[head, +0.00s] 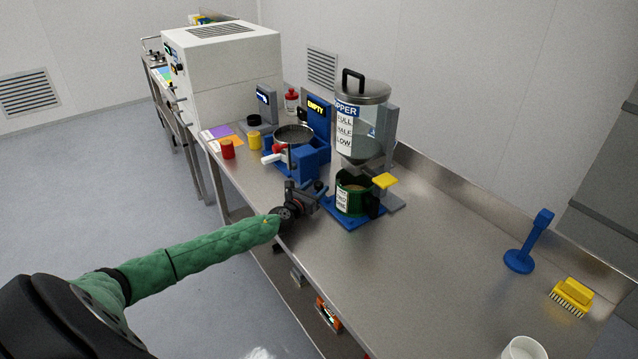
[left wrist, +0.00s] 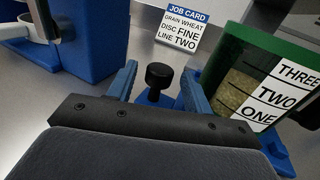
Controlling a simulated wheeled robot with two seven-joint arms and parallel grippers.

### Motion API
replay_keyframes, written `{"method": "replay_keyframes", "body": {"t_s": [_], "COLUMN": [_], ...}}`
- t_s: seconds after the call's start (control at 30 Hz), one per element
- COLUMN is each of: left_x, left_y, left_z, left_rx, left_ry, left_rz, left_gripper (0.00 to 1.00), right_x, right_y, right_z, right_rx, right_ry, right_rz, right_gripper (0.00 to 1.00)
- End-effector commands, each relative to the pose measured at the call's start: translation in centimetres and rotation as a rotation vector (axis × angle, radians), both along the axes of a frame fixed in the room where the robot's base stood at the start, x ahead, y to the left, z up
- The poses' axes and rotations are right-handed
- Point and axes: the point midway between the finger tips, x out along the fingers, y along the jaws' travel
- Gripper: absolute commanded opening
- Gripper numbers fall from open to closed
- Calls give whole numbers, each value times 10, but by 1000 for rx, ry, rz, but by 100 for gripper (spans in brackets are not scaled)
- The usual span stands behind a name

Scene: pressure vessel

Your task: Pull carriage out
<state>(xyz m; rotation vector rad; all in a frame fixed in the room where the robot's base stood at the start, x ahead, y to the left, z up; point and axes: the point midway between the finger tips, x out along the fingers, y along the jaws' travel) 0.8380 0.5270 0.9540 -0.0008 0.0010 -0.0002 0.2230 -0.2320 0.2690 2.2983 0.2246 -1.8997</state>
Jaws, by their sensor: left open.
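A blue carriage (head: 346,218) holds a green cup (head: 352,195) under the clear hopper (head: 358,125). In the left wrist view, the green cup (left wrist: 265,85) has a number label and tan grain in it. A black knob (left wrist: 159,76) stands on a blue piece, left of the cup. My left gripper (head: 318,190) is at the front left of the carriage. In the left wrist view, the open gripper (left wrist: 160,88) has a blue finger on each side of the knob. I cannot tell whether the fingers touch it. My right gripper is not in view.
A blue stand with a round pan (head: 294,134) is left of the hopper. A job card (left wrist: 186,28) stands behind the knob.

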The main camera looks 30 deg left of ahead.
Motion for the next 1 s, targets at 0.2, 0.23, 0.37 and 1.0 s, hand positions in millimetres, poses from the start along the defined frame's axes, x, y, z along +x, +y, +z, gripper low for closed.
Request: {"method": "replay_keyframes", "body": {"t_s": [0.2,0.23,0.37,1.0], "left_x": [19,21,24,23], "left_y": [0,0,1,1], "left_z": [1,1,0,-1], "left_rx": [0,0,0,1], "left_ry": [0,0,0,0], "left_rz": [1,1,1,0], "left_gripper": [51,51,51,0], "right_x": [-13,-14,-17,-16], "right_y": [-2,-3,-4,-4], "right_z": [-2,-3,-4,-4], "right_rx": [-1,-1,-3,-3], "right_ry": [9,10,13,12], "right_rz": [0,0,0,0], "right_gripper": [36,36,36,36]}}
